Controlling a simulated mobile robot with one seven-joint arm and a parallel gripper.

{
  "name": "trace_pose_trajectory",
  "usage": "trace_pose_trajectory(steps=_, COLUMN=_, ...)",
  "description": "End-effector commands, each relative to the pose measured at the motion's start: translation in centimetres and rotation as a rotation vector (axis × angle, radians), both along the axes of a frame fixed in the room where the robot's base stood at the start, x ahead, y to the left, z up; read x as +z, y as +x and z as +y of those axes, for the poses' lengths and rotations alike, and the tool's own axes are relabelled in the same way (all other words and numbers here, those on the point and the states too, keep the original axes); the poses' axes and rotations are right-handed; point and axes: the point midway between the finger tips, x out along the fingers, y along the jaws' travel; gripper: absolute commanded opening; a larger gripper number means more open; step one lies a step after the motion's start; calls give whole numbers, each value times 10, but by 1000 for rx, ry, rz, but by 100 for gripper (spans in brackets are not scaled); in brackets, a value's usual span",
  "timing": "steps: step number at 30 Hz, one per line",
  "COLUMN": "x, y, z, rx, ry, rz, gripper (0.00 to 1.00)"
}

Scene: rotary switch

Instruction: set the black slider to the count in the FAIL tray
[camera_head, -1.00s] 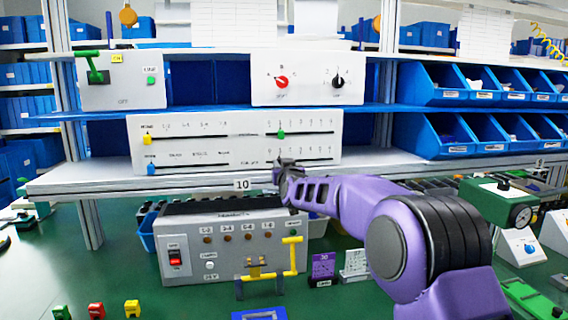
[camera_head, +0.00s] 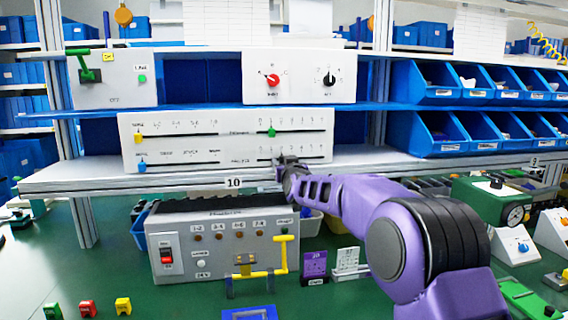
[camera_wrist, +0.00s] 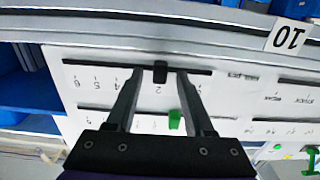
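My gripper (camera_wrist: 160,75) is open, with one finger on each side of the black slider and a small gap at both sides. In the head view, my gripper (camera_head: 284,162) is at the lower right slot and hides the black slider. A green slider (camera_head: 271,132) sits in the upper slot. I cannot make out which tray is labelled FAIL.
Yellow (camera_head: 138,138) and blue (camera_head: 142,166) sliders are at the panel's left end. A grey box (camera_head: 222,243) with a yellow handle stands below the shelf. Red, green and yellow blocks lie at the front left.

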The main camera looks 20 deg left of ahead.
Motion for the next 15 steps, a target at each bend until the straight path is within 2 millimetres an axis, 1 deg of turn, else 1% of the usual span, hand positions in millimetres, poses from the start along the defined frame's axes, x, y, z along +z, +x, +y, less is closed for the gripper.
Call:
trace_pose_trajectory(steps=9, x=0, y=-2, z=-1, rx=0, ry=0, rz=0, gripper=52)
trace_pose_trajectory(steps=13, x=0, y=-9, z=-6, rx=0, ry=0, rz=0, gripper=52)
trace_pose_trajectory(steps=15, x=0, y=-16, z=-10, rx=-1, ry=0, rz=0, gripper=52)
